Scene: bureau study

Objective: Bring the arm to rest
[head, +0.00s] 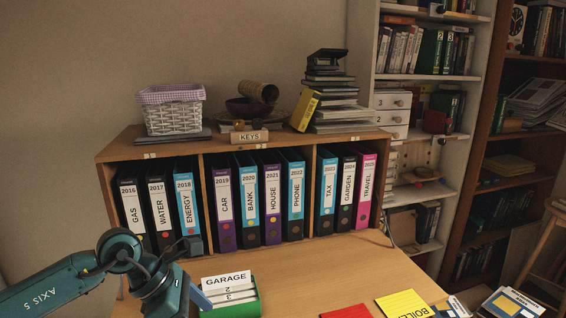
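My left arm (62,286), teal with dark joints, comes in from the lower left. Its end is in front of the left part of the binder shelf, beside the green box of cards. A dark part (184,248) near its end reaches toward the lower edge of the shelf. I cannot make out the fingertips or whether the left gripper is open or shut, and I see nothing clearly held. My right arm and gripper are out of view.
The wooden shelf (203,142) holds several labelled binders. A white basket (171,112), a KEYS block (249,136) and stacked books stand on top. The mid desk is clear.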

